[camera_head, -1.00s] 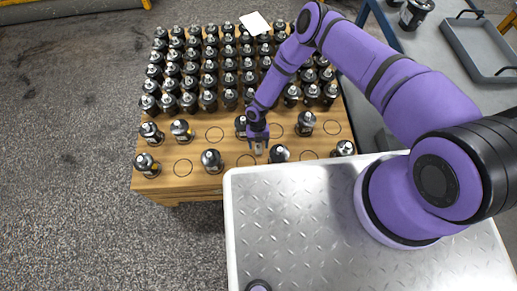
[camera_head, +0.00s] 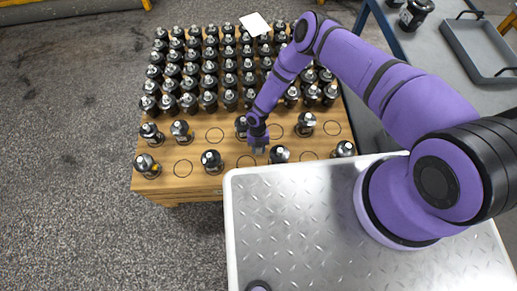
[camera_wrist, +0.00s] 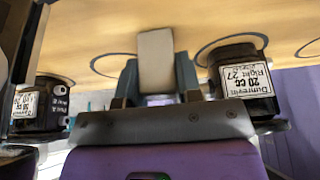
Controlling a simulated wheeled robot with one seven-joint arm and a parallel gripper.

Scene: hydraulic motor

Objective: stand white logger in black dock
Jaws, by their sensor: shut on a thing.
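My gripper (camera_head: 259,149) is low over the front of the wooden board, between the motors there. In the wrist view its two grey fingers (camera_wrist: 157,82) are shut on a plain whitish block, which I take to be the white logger (camera_wrist: 156,58). The block sticks out past the fingertips toward the board surface. I cannot tell whether it touches the board. In the head view the block is too small to make out. I cannot identify the black dock in either view.
The wooden board (camera_head: 205,185) has marked circles, several of them empty, and rows of dark motors (camera_head: 212,160). Labelled motors stand close on both sides of my gripper (camera_wrist: 245,80). A white sheet (camera_head: 255,24) lies on the back motors. A grey tray (camera_head: 462,45) is on the right table.

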